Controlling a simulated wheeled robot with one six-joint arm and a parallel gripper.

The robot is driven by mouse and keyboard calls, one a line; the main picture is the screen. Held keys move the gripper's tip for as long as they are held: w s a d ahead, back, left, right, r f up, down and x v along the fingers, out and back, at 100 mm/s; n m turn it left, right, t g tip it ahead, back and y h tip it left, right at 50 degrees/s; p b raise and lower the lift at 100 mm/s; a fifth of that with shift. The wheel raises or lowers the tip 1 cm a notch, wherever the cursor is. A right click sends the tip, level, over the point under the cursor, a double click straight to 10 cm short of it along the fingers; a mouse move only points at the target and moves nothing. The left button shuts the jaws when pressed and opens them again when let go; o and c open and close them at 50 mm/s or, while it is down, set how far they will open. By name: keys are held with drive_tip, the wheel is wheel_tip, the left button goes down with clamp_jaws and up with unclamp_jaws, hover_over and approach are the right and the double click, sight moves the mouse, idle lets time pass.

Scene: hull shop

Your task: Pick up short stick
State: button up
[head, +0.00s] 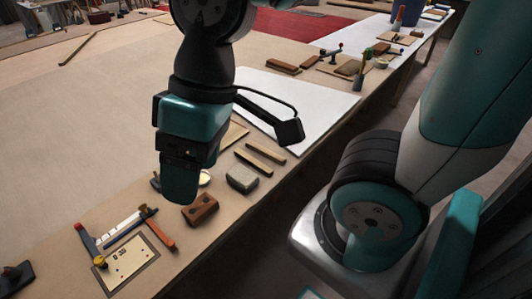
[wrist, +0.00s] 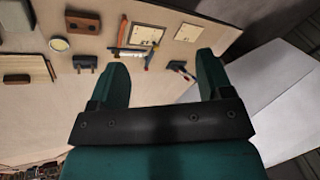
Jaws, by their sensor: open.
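Two short wooden sticks lie side by side near the table's right edge in the head view: a nearer stick (head: 253,163) and a farther stick (head: 266,152). They look alike in length, and I cannot tell which is the short one. I do not make them out in the wrist view. My gripper (head: 180,190) points down over the table, left of the sticks, apart from them. In the wrist view its two fingers (wrist: 160,65) are spread with nothing between them.
A grey block (head: 242,178) sits just in front of the sticks, with a brown block (head: 201,208) nearer. Clamps and a marked plate (head: 132,261) lie at front left. A white sheet (head: 305,105) lies behind the sticks. A longer stick (head: 77,49) lies far left. The middle left tabletop is clear.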

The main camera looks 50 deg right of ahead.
drive_tip(key=w+d+f, duration=0.1)
drive_tip(key=w+d, duration=0.1)
drive_tip(key=w, duration=0.1)
drive_tip(key=w+d+m+b, duration=0.1)
drive_tip(key=w+d, duration=0.1)
drive_tip(key=w+d+f+m+h, duration=0.1)
drive_tip(key=w+d, duration=0.1)
drive_tip(key=w, duration=0.1)
drive_tip(key=shift+w+f+t, duration=0.3)
drive_tip(key=shift+w+f, duration=0.05)
drive_tip(key=c, duration=0.3)
drive_tip(key=m+h+b, duration=0.3)
drive_tip(key=m, duration=0.1)
hover_over(267, 151)
drive_tip(key=shift+g, duration=0.4)
wheel_tip(267, 151, down, 21)
drive_tip(key=shift+w+d+f, duration=0.15)
drive_tip(key=shift+f, duration=3)
